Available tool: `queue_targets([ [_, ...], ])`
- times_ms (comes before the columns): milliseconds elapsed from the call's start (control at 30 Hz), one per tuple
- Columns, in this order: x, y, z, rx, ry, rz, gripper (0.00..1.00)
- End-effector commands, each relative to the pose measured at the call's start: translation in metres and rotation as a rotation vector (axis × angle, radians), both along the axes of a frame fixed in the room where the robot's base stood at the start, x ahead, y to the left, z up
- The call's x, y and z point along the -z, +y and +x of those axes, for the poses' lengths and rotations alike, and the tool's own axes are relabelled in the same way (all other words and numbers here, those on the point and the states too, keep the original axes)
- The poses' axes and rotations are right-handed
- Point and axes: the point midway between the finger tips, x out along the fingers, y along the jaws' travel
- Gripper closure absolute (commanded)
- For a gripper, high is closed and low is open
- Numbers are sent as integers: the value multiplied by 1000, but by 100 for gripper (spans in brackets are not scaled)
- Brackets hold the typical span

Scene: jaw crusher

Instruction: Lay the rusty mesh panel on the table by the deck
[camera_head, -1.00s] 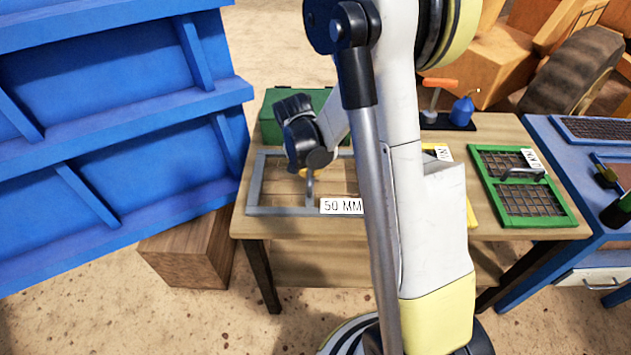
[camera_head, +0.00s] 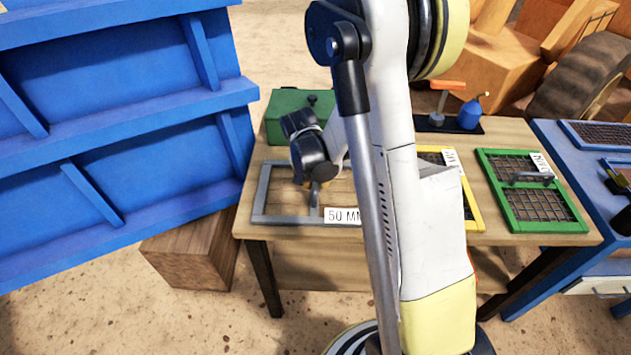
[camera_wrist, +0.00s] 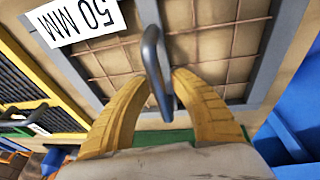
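A grey-framed mesh panel (camera_head: 262,192) labelled 50 MM lies flat on the left part of the wooden table (camera_head: 390,232). Its thin brown wires and grey arched handle (camera_wrist: 152,65) show in the wrist view. My gripper (camera_head: 317,188) is low over this panel, its yellow fingers (camera_wrist: 160,72) on either side of the handle with a gap visible. Yellow-framed (camera_head: 474,210) and green-framed (camera_head: 500,215) panels lie to the right; my arm hides part of the yellow one. I cannot tell for certain which panel is the rusty one.
The blue deck (camera_head: 565,160) stands right of the table and carries dark mesh (camera_head: 602,135). A large blue machine wall (camera_head: 110,130) is at left, above a wooden crate (camera_head: 190,255). A green box (camera_head: 290,110) and a blue oil can (camera_head: 470,113) stand at the table's back.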

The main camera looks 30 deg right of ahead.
Motion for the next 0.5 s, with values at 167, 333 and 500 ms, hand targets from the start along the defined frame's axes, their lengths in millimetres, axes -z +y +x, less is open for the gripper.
queue_targets([
  [167, -4, 0, 0, 0, 0, 0, 73],
  [333, -32, 7, -4, -1, 0, 0, 73],
  [500, -71, 16, -10, -2, 0, 0, 73],
])
